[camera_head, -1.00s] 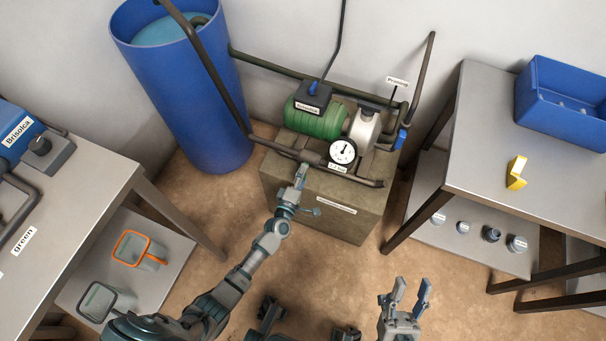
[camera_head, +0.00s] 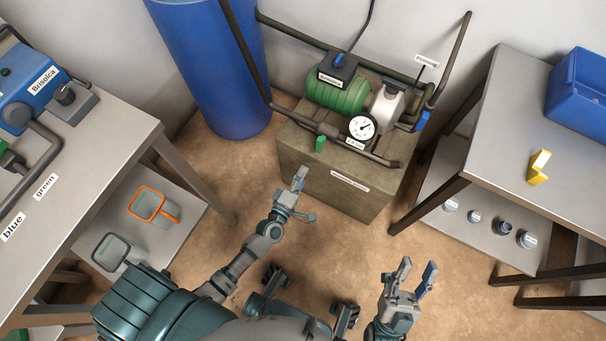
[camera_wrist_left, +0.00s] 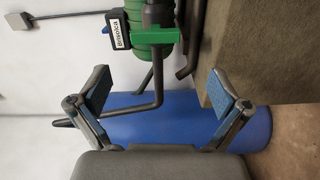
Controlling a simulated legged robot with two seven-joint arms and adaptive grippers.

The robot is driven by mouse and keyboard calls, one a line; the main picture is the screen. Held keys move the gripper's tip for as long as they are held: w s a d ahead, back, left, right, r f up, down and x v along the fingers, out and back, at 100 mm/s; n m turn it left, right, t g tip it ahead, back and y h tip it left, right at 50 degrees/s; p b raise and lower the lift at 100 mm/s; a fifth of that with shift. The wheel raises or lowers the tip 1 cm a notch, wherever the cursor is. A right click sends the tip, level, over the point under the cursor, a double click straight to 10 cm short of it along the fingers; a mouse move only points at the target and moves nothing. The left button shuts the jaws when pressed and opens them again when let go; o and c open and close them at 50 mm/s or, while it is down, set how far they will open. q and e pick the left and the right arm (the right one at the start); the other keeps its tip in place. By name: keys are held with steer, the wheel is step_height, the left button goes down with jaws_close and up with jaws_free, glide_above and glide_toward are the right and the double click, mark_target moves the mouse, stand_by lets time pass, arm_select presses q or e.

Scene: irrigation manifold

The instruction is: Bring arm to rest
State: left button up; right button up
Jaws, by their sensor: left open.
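My left gripper (camera_head: 299,180) is in front of the pump's stone block (camera_head: 330,178), apart from it, over the floor. In the left wrist view its two fingers (camera_wrist_left: 158,92) are spread wide with nothing between them. A green valve handle (camera_head: 320,144) sits on the pipe in front of the pump; it also shows in the left wrist view (camera_wrist_left: 152,36), beyond the fingers. My right gripper (camera_head: 418,272) is at the lower right of the head view, its fingers apart and empty, over the floor.
The green pump (camera_head: 338,95) and a pressure gauge (camera_head: 361,128) stand on the block. A blue barrel (camera_head: 215,75) is behind at left. Grey tables stand at left (camera_head: 95,150) and right (camera_head: 530,150). Brown floor (camera_head: 330,240) between them is clear.

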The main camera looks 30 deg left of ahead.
arm_select(q)
steer(key=shift+r, duration=0.1)
arm_select(e)
steer(key=shift+w, duration=0.1)
